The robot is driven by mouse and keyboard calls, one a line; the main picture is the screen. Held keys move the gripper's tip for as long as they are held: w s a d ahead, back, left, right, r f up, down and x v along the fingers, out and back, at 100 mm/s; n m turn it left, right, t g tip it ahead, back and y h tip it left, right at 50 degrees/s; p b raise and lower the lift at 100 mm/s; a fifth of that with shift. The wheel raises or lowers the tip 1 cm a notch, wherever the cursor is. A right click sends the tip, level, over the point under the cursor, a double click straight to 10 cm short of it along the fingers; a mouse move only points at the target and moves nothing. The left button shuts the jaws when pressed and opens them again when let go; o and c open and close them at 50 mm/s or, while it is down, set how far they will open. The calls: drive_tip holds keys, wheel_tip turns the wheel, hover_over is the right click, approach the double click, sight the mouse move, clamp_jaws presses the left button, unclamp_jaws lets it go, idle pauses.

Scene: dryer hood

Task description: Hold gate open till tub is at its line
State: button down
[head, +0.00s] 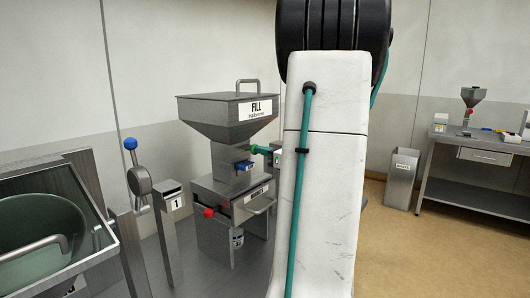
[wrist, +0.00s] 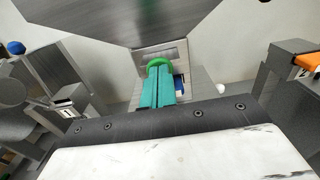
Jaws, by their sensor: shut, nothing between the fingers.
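The grey hopper marked FILL (head: 232,112) stands in the middle of the head view, with a metal chute (head: 225,160) below it. A green rounded piece (wrist: 158,62), perhaps the gate's handle, is at the chute in the wrist view; it also shows in the head view (head: 255,149). My gripper (wrist: 158,75) has its teal fingers together, their tips right at the green piece; contact is unclear. My arm hides most of the gripper in the head view. A blue part (head: 244,166) is on the chute. I cannot clearly identify the tub or its line, nor how far the gate is open.
A boxy metal housing with a handle and red knob (head: 209,213) is under the chute. Left are a lever with a blue ball (head: 130,144), a post marked 1 (head: 177,203) and a large open drum (head: 40,235). A bin (head: 403,178) and bench (head: 478,152) stand right, beyond open floor.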

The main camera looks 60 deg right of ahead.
sight(249, 148)
drive_tip(key=w, duration=0.2)
drive_tip(key=shift+w+d+r, duration=0.1)
drive_tip(key=shift+w+d, duration=0.05)
drive_tip(key=shift+w, duration=0.25)
drive_tip(key=shift+w+r, duration=0.1)
drive_tip(key=shift+r, duration=0.1)
idle(7.2)
